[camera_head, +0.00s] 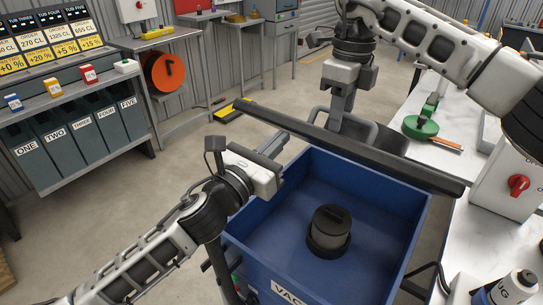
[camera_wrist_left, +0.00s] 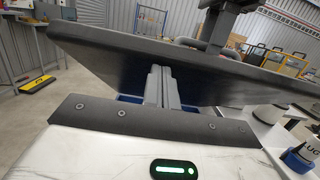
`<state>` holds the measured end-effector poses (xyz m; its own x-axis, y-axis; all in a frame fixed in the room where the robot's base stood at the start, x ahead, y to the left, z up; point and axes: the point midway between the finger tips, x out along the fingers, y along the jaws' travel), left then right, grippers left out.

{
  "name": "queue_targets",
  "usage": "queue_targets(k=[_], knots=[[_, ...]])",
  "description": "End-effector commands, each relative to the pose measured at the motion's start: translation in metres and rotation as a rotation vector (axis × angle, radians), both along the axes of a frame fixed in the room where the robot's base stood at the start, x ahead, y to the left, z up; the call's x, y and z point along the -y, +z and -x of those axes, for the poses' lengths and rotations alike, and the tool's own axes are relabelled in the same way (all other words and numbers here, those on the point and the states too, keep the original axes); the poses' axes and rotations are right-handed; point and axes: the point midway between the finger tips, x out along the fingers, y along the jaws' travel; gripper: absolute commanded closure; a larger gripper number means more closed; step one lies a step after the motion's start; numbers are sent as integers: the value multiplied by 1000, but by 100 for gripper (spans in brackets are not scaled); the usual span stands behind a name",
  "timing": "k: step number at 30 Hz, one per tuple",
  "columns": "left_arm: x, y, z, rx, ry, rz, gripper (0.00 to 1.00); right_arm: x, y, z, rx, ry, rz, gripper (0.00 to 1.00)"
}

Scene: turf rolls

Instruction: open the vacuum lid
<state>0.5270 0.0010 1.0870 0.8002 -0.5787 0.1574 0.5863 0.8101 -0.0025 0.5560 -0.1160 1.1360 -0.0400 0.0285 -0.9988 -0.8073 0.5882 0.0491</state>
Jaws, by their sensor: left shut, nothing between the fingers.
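The vacuum (camera_head: 270,240) is a blue open-topped box with a dark canister (camera_head: 330,228) inside. Its dark lid (camera_head: 400,168) is raised and tilted above the far side, seen nearly edge-on in the head view. In the left wrist view the lid's dark panel (camera_wrist_left: 110,62) fills the space ahead. My left gripper (camera_head: 273,145) is shut and empty over the box's left rim. In the wrist view its fingertips (camera_wrist_left: 162,70) are at the lid's inner face; contact cannot be told. My right gripper (camera_head: 343,105) points down behind the lid, by a grey handle; its fingertips are hidden.
A white-topped bench (camera_head: 455,165) with a green tool (camera_head: 420,126) and a red-knobbed box (camera_head: 518,186) stands at right. A shelf of labelled tubs (camera_head: 70,140) stands at left. The floor between shelf and vacuum is clear.

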Motion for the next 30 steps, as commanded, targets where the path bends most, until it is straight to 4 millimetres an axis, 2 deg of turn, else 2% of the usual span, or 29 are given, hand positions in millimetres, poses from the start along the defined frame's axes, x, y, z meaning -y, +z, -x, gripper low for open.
queue_targets(k=[1, 3, 7, 15, 21, 26, 30], knots=[[1, 7, 0, 15, -2, 5, 100, -3, -5, 2, -11, 7, 0, 66], [1, 7, 0, 15, -2, 5, 100, -3, -3, 2, -10, 7, 0, 66], [1, 6, 0, 14, -2, 3, 100, -3, 12, 1, -6, 7, -1, 66], [0, 3, 0, 7, -2, -1, 100, 0, 73, -2, 3, 1, 0, 66], [0, 1, 0, 4, -1, -1, 100, 2, 106, -3, 1, -1, 0, 66], [0, 1, 0, 3, -2, -2, 100, 3, 118, -3, 0, 1, -2, 66], [0, 1, 0, 3, -2, -2, 100, -3, 111, -4, -8, 13, -24, 66]])
